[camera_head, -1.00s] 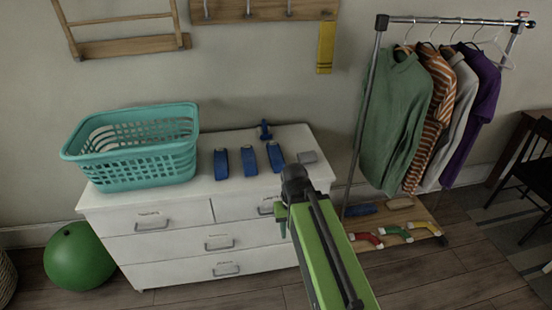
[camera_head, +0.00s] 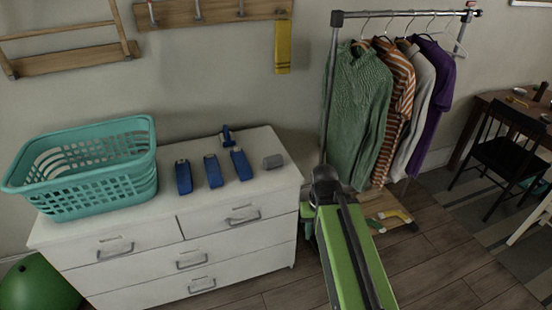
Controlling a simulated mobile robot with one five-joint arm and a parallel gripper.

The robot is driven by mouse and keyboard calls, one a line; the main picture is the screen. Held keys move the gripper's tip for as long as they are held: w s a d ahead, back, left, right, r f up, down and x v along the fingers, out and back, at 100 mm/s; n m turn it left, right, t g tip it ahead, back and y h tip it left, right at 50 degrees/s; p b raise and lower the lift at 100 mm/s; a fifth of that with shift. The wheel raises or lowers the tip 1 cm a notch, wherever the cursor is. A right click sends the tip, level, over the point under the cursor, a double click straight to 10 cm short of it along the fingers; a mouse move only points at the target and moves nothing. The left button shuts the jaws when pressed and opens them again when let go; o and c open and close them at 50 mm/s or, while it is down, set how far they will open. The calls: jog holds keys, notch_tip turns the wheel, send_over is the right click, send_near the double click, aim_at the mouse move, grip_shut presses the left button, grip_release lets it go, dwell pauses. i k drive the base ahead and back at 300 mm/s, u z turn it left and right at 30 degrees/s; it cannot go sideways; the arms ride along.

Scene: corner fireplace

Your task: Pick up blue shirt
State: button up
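No plainly blue shirt shows. A purple shirt (camera_head: 432,100) hangs at the right end of the clothes rack (camera_head: 408,14), the nearest to blue among the hung clothes. To its left hang a pale grey shirt (camera_head: 416,112), an orange striped shirt (camera_head: 397,92) and a green knitted top (camera_head: 357,108). Small blue objects, such as this one (camera_head: 214,171), lie on the white dresser. My green arm reaches up from the bottom, its dark end joint in front of the rack's lower left. My gripper (camera_head: 308,222) is mostly hidden there; its fingers cannot be made out.
A green ball (camera_head: 38,287) is at lower left. A black chair (camera_head: 508,160) and table are at right. Wooden floor (camera_head: 440,265) is clear at lower right.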

aim_at(243, 168)
jog(key=z, duration=1.65)
jog(key=i, duration=1.45)
jog(key=u, duration=4.65)
jog(key=i, duration=0.15)
jog(key=z, duration=2)
jog(key=k, duration=0.15)
jog(key=u, duration=1.1)
jog(key=i, duration=1.05)
jog(key=u, duration=0.25)
